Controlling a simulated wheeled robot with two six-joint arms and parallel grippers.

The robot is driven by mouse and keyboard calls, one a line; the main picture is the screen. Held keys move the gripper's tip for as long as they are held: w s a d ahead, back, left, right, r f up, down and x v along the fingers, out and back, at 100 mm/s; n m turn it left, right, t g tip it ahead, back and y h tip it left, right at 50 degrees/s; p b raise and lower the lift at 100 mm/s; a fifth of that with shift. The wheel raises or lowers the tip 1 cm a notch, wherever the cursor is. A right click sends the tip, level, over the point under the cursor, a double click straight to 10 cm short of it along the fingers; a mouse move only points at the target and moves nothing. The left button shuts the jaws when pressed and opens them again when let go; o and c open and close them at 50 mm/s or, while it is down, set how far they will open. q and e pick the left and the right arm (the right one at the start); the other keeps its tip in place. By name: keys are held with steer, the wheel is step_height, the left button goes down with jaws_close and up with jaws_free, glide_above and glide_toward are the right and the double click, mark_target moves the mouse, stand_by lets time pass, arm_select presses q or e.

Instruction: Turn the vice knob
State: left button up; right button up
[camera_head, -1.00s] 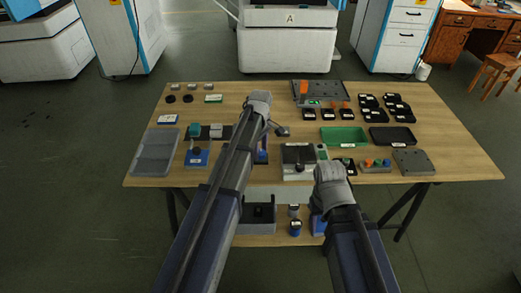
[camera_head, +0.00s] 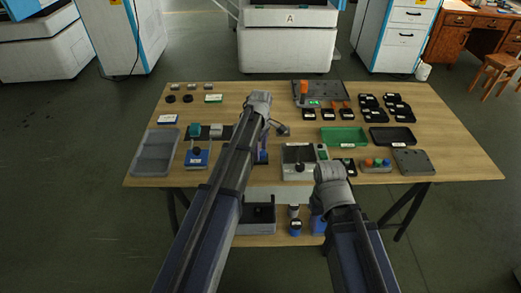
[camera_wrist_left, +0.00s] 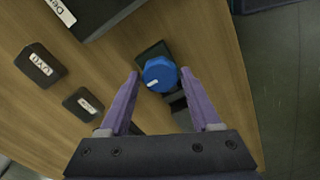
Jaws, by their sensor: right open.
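In the left wrist view, a round blue knob (camera_wrist_left: 160,75) with a white pointer mark sits over a dark base (camera_wrist_left: 152,52). My left gripper (camera_wrist_left: 161,74) is open, its two purple fingers on either side of the knob, with a small visible gap at each side.
A grey device (camera_head: 299,172) stands just left of the right wrist. A green tray (camera_head: 343,137), a dark tray (camera_head: 410,136) and a grey tray (camera_head: 142,165) lie on the wooden table (camera_head: 240,90). Small labelled dark boxes (camera_wrist_left: 38,65) lie left of the knob.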

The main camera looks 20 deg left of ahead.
mark_target(261, 152)
arm_select(q)
steer(key=shift+o, duration=1.3)
steer(key=shift+r, duration=0.15)
step_height(261, 152, up, 8)
steer(key=p, duration=0.8)
steer(key=shift+f, duration=0.2)
steer(key=shift+f, duration=0.1)
